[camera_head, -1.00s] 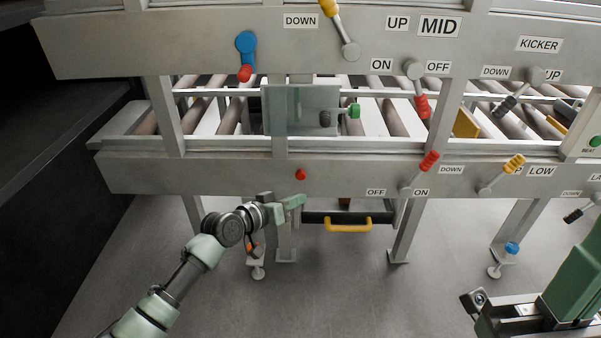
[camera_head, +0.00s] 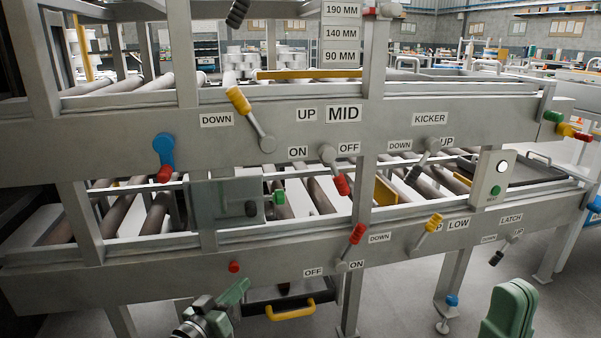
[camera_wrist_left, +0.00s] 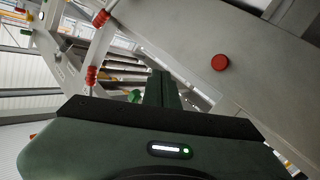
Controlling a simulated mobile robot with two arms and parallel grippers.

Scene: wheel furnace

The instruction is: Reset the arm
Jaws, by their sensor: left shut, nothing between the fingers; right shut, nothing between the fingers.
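My left gripper (camera_head: 243,285) is low in the head view, in front of the lower beam and above the yellow handle's left side. Its green fingers are shut and empty; they also show in the left wrist view (camera_wrist_left: 161,78), pressed together. My right gripper (camera_head: 513,290) stands at the bottom right, its green fingers pointing up, shut and empty. Its base is cut off by the frame edge. Both are apart from the levers as far as I can see.
The grey frame's lower beam (camera_head: 130,272) has a red button (camera_head: 234,267), also in the wrist view (camera_wrist_left: 220,62), and a red lever (camera_head: 357,234). A yellow handle (camera_head: 291,311) hangs below. Yellow (camera_head: 238,99) and blue (camera_head: 163,149) levers are above. Open floor shows at right.

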